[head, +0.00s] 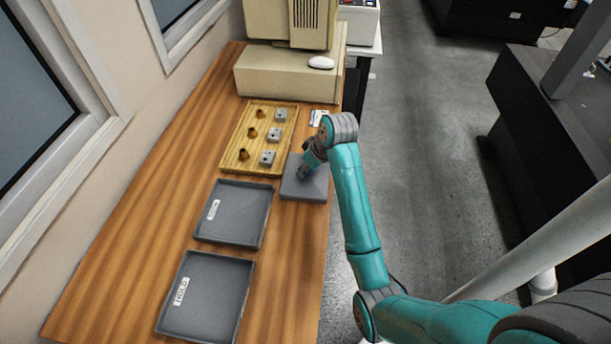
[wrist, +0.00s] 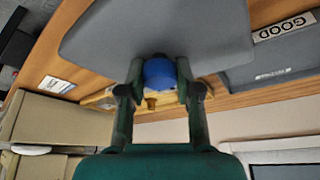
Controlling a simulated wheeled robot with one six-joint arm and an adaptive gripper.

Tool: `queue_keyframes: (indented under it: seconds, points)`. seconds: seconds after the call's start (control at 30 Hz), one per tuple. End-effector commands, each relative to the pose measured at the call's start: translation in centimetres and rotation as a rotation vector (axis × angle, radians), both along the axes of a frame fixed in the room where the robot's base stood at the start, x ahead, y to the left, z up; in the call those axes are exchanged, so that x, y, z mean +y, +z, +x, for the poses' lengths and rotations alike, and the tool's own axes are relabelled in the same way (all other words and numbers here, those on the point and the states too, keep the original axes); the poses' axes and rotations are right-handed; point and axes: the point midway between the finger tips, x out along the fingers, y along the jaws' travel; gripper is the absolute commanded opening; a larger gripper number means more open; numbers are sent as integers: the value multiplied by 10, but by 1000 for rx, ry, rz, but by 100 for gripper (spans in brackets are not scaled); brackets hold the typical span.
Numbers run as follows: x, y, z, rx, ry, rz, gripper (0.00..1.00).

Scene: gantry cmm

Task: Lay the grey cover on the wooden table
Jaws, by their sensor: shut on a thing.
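The grey cover (head: 291,188) is a flat square plate at the right edge of the wooden table (head: 190,150), in front of the yellow tray. It has a blue knob (wrist: 160,74) on top. My gripper (head: 307,171) is shut on this knob, with a finger on each side of it in the wrist view (wrist: 162,88). The cover (wrist: 160,25) looks about level in the head view. I cannot tell whether its underside touches the table or hangs just above it.
A yellow tray (head: 227,160) holds brass pieces and grey blocks behind the cover. Two dark grey trays (head: 235,233) (head: 225,318) lie at its left and nearer; the nearest is labelled HOLD. A beige computer (head: 285,80) stands at the back. Bare wood lies in front of the cover.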

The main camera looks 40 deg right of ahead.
Motion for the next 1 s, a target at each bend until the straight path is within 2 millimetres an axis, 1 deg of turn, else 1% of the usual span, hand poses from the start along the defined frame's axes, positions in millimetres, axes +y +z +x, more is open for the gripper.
queue_keyframes:
  seconds: [0.07, 0.23, 0.33, 0.7, 0.73, 0.77, 0.8, 0.83, 1.0]
  points:
    - [0, -5, 0, 0, 0, 0, 0]
    - [0, -27, -1, 3, -1, 2, 0]
    - [0, -37, 0, 1, -1, 0, 0]
    - [0, -40, 0, 0, -1, 0, 0]
    - [0, -40, 0, 0, -1, 0, 38]
    - [0, -40, 0, 0, 0, 0, 46]
    - [0, -40, 0, 0, -1, 0, 56]
    - [0, -40, 0, 0, -1, 0, 58]
    - [0, -40, 0, 0, -1, 0, 58]
